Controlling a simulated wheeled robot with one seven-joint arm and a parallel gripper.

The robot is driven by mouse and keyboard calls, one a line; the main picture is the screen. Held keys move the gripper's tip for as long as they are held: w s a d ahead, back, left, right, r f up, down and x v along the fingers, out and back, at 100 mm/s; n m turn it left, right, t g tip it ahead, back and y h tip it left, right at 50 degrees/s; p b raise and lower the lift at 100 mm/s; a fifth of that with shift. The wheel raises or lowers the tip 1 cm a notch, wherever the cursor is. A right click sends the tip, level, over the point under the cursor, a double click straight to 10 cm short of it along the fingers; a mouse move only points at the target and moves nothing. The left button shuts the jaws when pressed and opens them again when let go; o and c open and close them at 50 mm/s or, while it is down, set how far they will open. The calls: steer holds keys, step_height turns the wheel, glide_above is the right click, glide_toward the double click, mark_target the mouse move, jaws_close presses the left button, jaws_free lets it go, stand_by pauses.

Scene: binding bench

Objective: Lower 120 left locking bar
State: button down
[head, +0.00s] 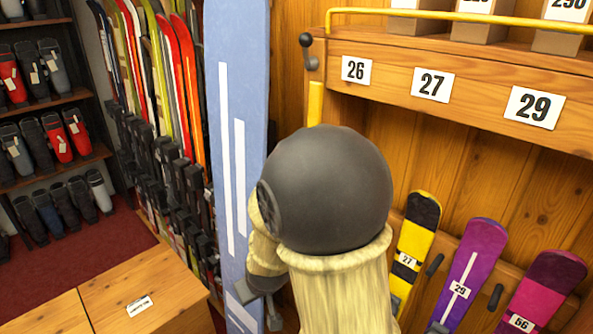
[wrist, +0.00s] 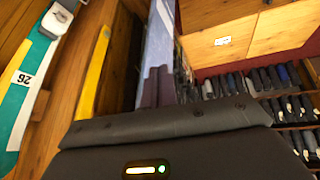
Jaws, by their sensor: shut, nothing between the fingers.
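No label reading 120 shows in either view, so I cannot tell which bar is the 120 left locking bar. A yellow upright bar (head: 315,103) stands below a dark ball-ended lever (head: 308,52), its lower part hidden behind my arm. In the wrist view a yellow bar (wrist: 94,72) runs along the wood, left of my gripper. My gripper (wrist: 158,84) is shut and empty, its fingers apart from that bar. In the head view my arm hides most of the gripper.
A yellow rail (head: 430,15) runs before boxes on the shelf marked 26, 27 and 29 (head: 534,107). A tall blue board (head: 236,120) stands left of my arm. Snowboards (head: 472,270) lean at right. A teal board marked 26 (wrist: 22,98) and a wooden cabinet (head: 125,290) stand nearby.

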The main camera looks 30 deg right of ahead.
steer(key=w+d+r+n+t+h+p, duration=0.35)
steer(key=w+d+r+h+p, duration=0.2)
steer(key=w, duration=0.35)
steer(key=w+d+r+n+t+h+p, duration=0.1)
steer(key=d+r+n+t+h+p, duration=0.1)
steer(key=r+h, duration=0.6)
steer(key=shift+w+d+r+p, duration=0.2)
steer(key=shift+d+r+p, duration=0.6)
steer(key=shift+d, duration=0.35)
steer(key=p+x, duration=0.4)
steer(key=x, duration=0.6)
steer(key=shift+w+a+r, duration=0.1)
